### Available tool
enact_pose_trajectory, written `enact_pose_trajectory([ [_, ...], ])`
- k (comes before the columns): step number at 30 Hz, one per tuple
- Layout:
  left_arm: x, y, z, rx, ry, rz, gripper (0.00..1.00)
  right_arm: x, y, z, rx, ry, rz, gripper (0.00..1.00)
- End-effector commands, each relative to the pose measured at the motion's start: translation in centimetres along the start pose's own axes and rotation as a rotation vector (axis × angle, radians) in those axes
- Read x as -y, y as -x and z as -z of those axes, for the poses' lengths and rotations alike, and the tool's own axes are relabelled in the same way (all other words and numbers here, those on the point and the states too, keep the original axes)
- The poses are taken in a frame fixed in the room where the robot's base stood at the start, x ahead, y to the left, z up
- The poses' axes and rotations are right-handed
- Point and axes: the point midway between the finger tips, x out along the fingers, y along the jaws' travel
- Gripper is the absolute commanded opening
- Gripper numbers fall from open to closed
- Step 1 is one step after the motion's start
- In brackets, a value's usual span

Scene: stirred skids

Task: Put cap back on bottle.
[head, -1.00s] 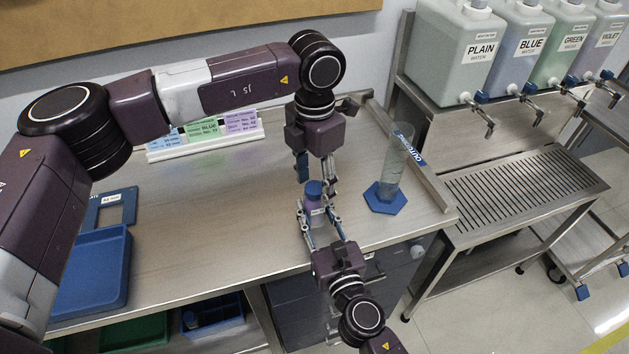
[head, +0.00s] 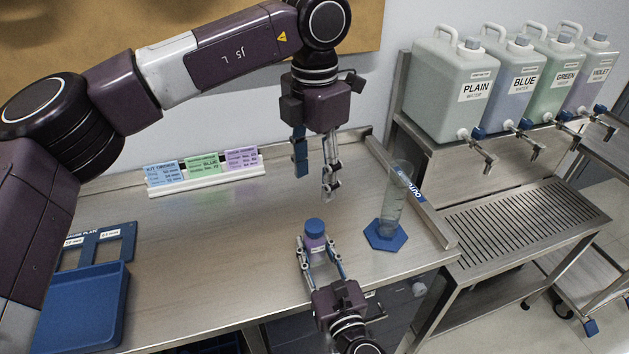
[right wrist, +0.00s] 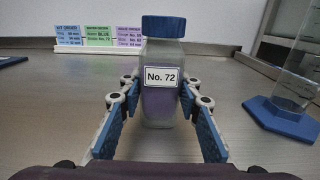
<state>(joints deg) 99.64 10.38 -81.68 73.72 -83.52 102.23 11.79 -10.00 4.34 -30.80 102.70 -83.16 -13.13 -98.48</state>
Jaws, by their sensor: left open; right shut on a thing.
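The bottle (head: 317,244) holds purple content and stands between the fingers of my right gripper (head: 320,262), which is shut on it, near the table's front edge. In the right wrist view the bottle (right wrist: 161,105) is upright and labelled "No. 72". The blue cap (head: 314,226) sits on the bottle's top; in the right wrist view the cap (right wrist: 163,26) looks level. How tightly it is seated I cannot tell. My left gripper (head: 316,178) is open and empty, above and apart from the cap, with its fingers pointing down.
A clear graduated cylinder (head: 394,200) on a blue hexagonal base stands right of the bottle. A card rack (head: 205,178) is at the back, a blue tray (head: 82,310) at the left. Water jugs (head: 450,90) stand on a shelf at right. The middle of the table (head: 200,240) is clear.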

Motion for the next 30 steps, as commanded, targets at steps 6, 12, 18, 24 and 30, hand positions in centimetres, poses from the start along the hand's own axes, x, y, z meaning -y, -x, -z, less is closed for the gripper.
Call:
enact_pose_trajectory([
  [6, 0.0, 0.0, 0.0, 0.000, 0.000, 0.000, 0.49, 0.0, 0.0, 0.0, 0.000, 0.000, 0.000, 0.38],
  [12, 0.0, 0.0, 0.0, 0.000, 0.000, 0.000, 0.49, 0.0, 0.0, 0.0, 0.000, 0.000, 0.000, 0.52],
  [18, 0.0, -0.1, 0.0, 0.000, 0.000, 0.000, 0.49, 0.0, 0.1, 0.0, 0.000, 0.000, 0.000, 0.52],
  [24, 0.0, -0.1, 0.0, 0.000, 0.001, 0.000, 0.49, 0.0, 2.0, 0.2, -0.003, 0.002, -0.001, 0.52],
  [30, 0.0, -0.1, 0.0, 0.000, 0.000, 0.000, 0.49, -0.1, 6.4, 0.2, -0.004, 0.003, -0.003, 0.52],
])
